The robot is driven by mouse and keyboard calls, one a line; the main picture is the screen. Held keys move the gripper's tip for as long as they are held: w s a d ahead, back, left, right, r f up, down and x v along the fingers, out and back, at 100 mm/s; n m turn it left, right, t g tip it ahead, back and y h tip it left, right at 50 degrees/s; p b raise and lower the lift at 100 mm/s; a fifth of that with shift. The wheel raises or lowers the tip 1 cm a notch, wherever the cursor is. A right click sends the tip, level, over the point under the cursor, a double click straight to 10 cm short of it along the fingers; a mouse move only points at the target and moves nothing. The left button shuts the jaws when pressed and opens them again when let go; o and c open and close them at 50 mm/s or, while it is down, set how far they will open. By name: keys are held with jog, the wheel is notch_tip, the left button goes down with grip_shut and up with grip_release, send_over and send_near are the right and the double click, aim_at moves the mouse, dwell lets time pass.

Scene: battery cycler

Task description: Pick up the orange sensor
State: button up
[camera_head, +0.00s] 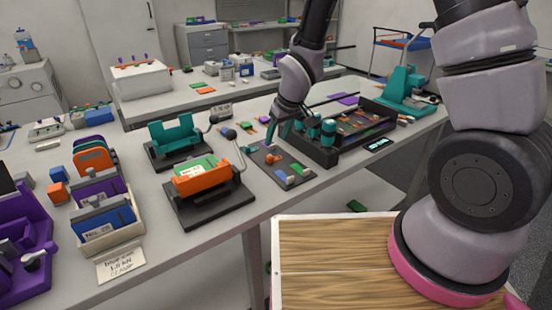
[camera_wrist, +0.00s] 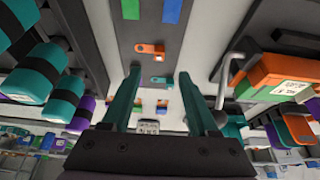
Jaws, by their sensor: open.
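A small orange sensor-like piece (camera_wrist: 150,48) with a pale spot lies on a dark grey plate (camera_wrist: 145,30) in the wrist view, just beyond my fingertips. It also shows on the plate (camera_head: 293,187) in the head view as a small orange piece (camera_head: 271,158). A second small orange piece (camera_wrist: 162,82) shows between my fingers in the wrist view. I cannot tell for sure which piece is the sensor. My gripper (camera_wrist: 161,75) is open, its two teal fingers apart with nothing held. In the head view my gripper (camera_head: 264,139) is over the plate's far end.
A black rack with teal cylinders (camera_head: 328,130) stands close to the right of the plate. A clamp fixture with an orange block (camera_head: 202,178) and a raised lever stands to the left. Green (camera_head: 307,172) and blue (camera_head: 281,175) pieces lie on the plate's near end.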

aim_at(270, 157)
jog(key=x, duration=0.9)
jog(key=shift+w+f, duration=0.15)
jog(key=shift+w, duration=0.05)
grip_shut()
